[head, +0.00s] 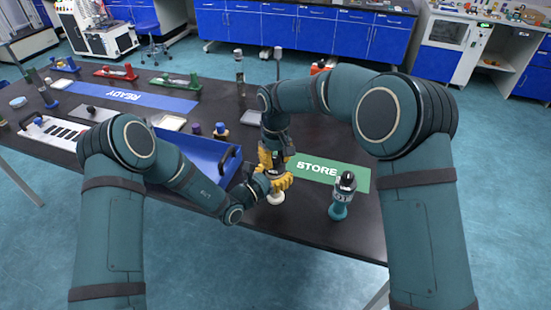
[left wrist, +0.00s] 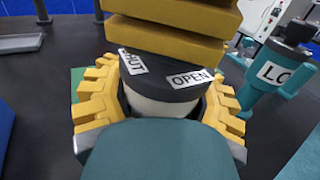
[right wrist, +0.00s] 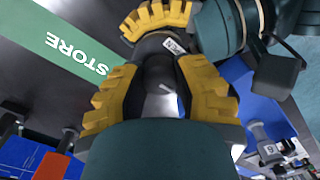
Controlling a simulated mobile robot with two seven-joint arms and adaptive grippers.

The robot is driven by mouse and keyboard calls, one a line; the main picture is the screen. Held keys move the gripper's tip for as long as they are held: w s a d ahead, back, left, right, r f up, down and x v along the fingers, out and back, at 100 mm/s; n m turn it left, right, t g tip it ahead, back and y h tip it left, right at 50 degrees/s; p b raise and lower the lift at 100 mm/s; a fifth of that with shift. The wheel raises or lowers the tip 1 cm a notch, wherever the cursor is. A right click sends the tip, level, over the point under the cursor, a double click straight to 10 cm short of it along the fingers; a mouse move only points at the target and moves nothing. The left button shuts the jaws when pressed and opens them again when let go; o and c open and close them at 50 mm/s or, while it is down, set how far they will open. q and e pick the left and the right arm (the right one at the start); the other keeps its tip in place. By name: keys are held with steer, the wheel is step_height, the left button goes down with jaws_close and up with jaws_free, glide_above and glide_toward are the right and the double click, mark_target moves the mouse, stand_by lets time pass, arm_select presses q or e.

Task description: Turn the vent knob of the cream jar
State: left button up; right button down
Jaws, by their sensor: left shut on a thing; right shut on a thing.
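The cream jar (head: 276,198) is at the table's front, upright, mostly hidden by my grippers. In the left wrist view its pale body (left wrist: 160,108) shows below a black collar (left wrist: 165,84) labelled SHUT and OPEN. My left gripper (head: 279,182) is shut around the body; its yellow fingers (left wrist: 160,112) flank it. My right gripper (head: 272,157) is directly above, shut on the dark vent knob (right wrist: 160,75). Its fingers (right wrist: 160,95) flank the knob in the right wrist view. I cannot tell which label the knob points to.
A teal jar (head: 341,203) stands to the right by the green STORE mat (head: 357,180). A blue tray (head: 233,165) lies close on the left. The blue READY mat (head: 105,95) and several small items are farther left. The front edge is near.

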mark_target(276, 158)
arm_select(q)
steer(key=shift+r, duration=0.1)
arm_select(e)
steer(key=shift+f+m, duration=0.1)
steer(key=shift+m, duration=0.4)
steer(key=c, duration=0.6)
jaws_free()
step_height(276, 158, up, 12)
arm_select(q)
steer(key=o, duration=1.5)
